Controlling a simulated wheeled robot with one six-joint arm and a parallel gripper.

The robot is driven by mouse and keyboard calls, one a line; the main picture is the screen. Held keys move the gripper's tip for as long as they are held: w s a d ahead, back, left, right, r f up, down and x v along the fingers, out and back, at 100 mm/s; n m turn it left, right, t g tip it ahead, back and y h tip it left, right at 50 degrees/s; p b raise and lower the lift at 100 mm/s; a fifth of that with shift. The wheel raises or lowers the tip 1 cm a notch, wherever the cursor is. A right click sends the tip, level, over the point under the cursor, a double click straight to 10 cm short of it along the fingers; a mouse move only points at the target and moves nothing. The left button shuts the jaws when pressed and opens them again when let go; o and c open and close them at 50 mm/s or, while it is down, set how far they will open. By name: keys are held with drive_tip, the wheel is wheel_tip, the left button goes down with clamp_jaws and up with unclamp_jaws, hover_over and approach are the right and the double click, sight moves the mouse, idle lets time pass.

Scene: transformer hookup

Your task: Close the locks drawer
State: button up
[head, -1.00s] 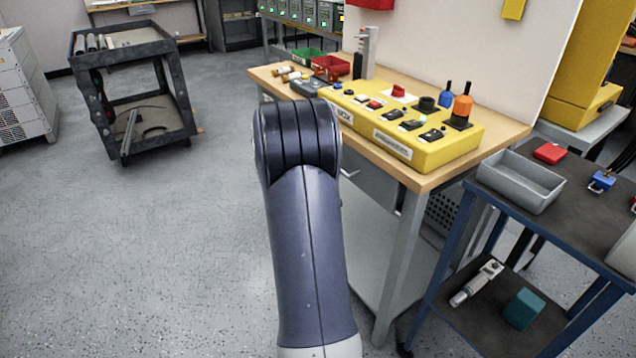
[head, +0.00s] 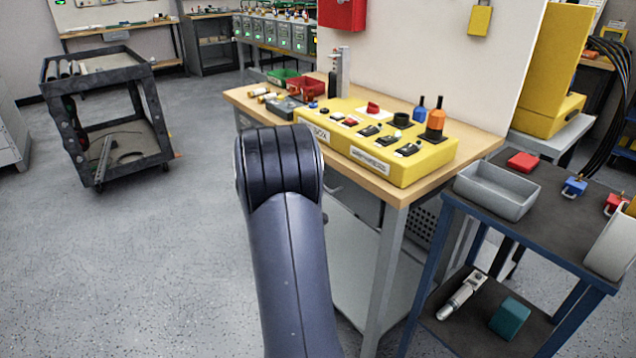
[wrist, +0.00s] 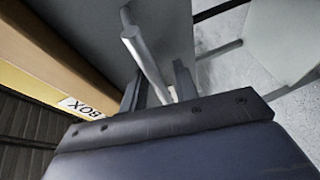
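The grey drawer front (head: 357,202) shows under the wooden workbench top in the head view, partly hidden by my arm. In the wrist view a grey panel (wrist: 172,35), which looks like the drawer's front, carries a round bar handle (wrist: 142,55). My gripper (wrist: 158,88) has its two dark fingers apart, one on each side of the bar's near end. I cannot tell whether they touch it. The gripper is hidden behind my arm in the head view. No drawer label is readable, and how far the drawer stands out is unclear.
A yellow control box (head: 385,150) sits on the workbench (head: 385,192). A blue-framed cart (head: 570,232) with a grey bin (head: 497,190) stands close to its right. A dark cart (head: 112,115) stands at the left. The floor on the left is open.

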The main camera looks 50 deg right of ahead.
drive_tip(key=shift+r, duration=0.1)
idle(0.4)
drive_tip(key=v, duration=1)
drive_tip(key=shift+a, duration=0.4)
drive_tip(key=shift+r, duration=0.1)
drive_tip(key=x, duration=1)
drive_tip(key=shift+d+f, duration=0.2)
drive_tip(key=shift+d, duration=0.2)
drive_tip(key=shift+w+a+r+p, duration=0.15)
drive_tip(key=shift+a+r+p, duration=0.05)
drive_tip(key=shift+a+p, duration=0.2)
drive_tip(key=shift+w+a+f+p, duration=0.15)
drive_tip(key=shift+a+p, duration=0.15)
drive_tip(key=shift+a, duration=0.3)
